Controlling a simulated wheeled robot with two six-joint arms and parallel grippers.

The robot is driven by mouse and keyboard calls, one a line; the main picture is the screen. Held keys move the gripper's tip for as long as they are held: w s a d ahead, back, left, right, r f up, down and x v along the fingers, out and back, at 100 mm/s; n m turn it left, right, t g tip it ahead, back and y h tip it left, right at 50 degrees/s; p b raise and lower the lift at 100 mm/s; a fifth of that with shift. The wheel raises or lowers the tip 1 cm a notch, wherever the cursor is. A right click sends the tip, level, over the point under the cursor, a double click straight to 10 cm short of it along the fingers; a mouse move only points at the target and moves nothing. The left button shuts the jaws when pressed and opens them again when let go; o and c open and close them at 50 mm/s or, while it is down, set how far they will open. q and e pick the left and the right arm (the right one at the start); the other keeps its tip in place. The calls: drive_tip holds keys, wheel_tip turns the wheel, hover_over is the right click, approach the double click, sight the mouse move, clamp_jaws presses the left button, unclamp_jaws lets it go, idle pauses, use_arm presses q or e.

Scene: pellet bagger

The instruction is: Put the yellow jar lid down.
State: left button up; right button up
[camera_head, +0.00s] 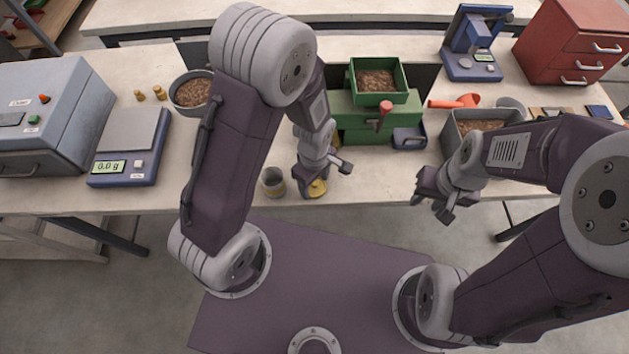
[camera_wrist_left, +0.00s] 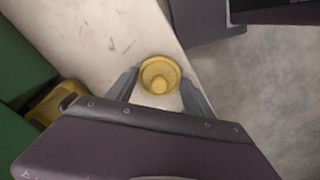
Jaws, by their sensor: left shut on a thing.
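The yellow jar lid (camera_head: 317,188) is at the front edge of the bench, in my left gripper (camera_head: 320,180). In the left wrist view the round lid (camera_wrist_left: 160,76), with a raised knob in its middle, sits between the two fingertips. I cannot tell whether it touches the bench or hangs just above it. An open grey jar (camera_head: 273,181) stands just left of the lid in the head view. My right gripper (camera_head: 433,205) is open and empty, in front of the bench edge to the right.
A green bagger (camera_head: 345,120) with a hopper stands behind the lid. A scale (camera_head: 125,145) and a bowl of pellets (camera_head: 190,92) are to the left. A grey bin (camera_head: 450,135) is to the right. A yellow object (camera_wrist_left: 52,103) lies by the green machine.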

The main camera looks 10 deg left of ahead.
use_arm(q)
drive_tip(key=o, duration=1.3)
drive_tip(key=shift+s+f, duration=0.1)
wheel_tip(320, 180, up, 12)
drive_tip(key=p, duration=0.2)
drive_tip(key=s+a+m+t, duration=0.1)
drive_tip(key=s+a+m, duration=0.2)
drive_tip(key=a+m, duration=0.5)
drive_tip(key=m, duration=0.4)
drive_tip(key=shift+s+a, duration=0.15)
drive_tip(key=shift+a, duration=0.1)
